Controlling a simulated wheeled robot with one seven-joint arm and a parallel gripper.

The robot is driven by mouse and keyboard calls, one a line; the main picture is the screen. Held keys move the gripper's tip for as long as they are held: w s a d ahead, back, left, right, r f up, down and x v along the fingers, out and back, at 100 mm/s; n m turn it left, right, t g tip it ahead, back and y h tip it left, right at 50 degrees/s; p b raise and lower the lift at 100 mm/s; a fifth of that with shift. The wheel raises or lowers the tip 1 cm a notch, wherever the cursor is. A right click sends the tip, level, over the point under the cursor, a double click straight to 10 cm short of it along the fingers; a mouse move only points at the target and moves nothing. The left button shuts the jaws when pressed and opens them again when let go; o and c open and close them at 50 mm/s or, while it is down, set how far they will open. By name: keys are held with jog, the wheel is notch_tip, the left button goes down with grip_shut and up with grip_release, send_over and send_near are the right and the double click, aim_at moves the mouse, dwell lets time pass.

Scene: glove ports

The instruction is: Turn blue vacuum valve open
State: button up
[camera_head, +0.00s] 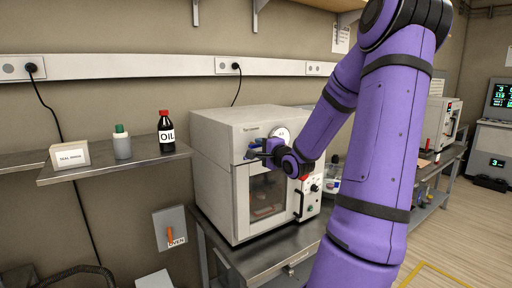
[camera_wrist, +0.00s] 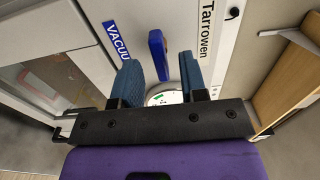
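The blue vacuum valve handle (camera_wrist: 157,52) shows in the wrist view as an upright bar on the oven's pale front, beside a blue label reading "VACUU". My gripper (camera_wrist: 160,74) is open, its two blue textured fingers apart. The handle shows in the gap between the fingertips, with space on both sides. I cannot tell how deep it is between them; no contact shows. In the head view my gripper (camera_head: 255,152) is at the upper front of the vacuum oven (camera_head: 218,165), and the arm hides part of that front.
A round gauge (camera_head: 281,135) is on the oven's upper front. The oven stands on a metal bench (camera_head: 262,262). A shelf (camera_head: 110,168) at left holds a box (camera_head: 70,156), a green-capped bottle (camera_head: 122,145) and an oil bottle (camera_head: 166,134). An orange-levered wall switch (camera_head: 170,234) is below.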

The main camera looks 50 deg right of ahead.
aim_at(258, 146)
jog(key=shift+x, duration=1.5)
grip_shut()
